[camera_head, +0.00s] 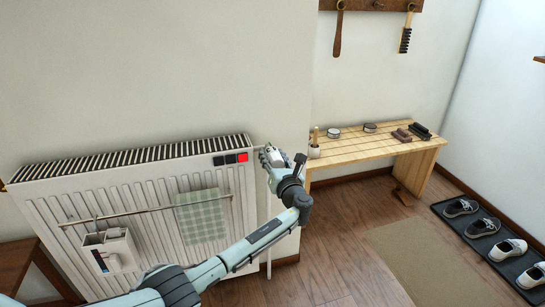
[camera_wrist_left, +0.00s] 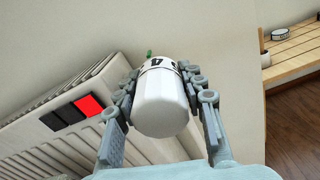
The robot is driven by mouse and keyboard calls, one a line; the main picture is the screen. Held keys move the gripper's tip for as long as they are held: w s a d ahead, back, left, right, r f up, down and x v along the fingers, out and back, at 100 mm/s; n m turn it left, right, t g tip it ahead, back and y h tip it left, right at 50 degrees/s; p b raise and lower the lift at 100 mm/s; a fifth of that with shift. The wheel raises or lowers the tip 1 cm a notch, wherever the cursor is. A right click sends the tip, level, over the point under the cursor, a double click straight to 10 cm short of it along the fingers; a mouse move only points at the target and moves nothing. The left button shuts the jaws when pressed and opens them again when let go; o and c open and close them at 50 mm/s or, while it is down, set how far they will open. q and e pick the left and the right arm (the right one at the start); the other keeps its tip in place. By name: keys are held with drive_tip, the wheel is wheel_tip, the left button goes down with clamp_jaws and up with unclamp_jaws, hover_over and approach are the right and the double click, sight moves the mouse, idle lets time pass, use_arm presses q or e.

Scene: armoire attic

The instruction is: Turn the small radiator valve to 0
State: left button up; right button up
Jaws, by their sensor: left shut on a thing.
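The small radiator valve (camera_wrist_left: 160,103) is a white cylindrical knob with dark markings near its far end and a small green mark beyond it. It sits at the upper right end of the white radiator (camera_head: 150,215). My left gripper (camera_wrist_left: 160,85) is shut on the valve, with one finger on each side of it in the left wrist view. In the head view my left gripper (camera_head: 268,158) reaches the valve from the right, and the hand hides part of it. The number on the dial is only partly visible. My right gripper is not in view.
A panel with two dark squares and a red one (camera_head: 242,157) is on the radiator's top right. A green checked towel (camera_head: 202,215) and a white box (camera_head: 110,252) hang on its front. A wooden bench (camera_head: 365,150) with small items stands right. Shoes on a mat lie far right.

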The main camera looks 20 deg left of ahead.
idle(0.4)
use_arm(q)
drive_tip(key=o, duration=1.2)
drive_tip(key=v, duration=1.2)
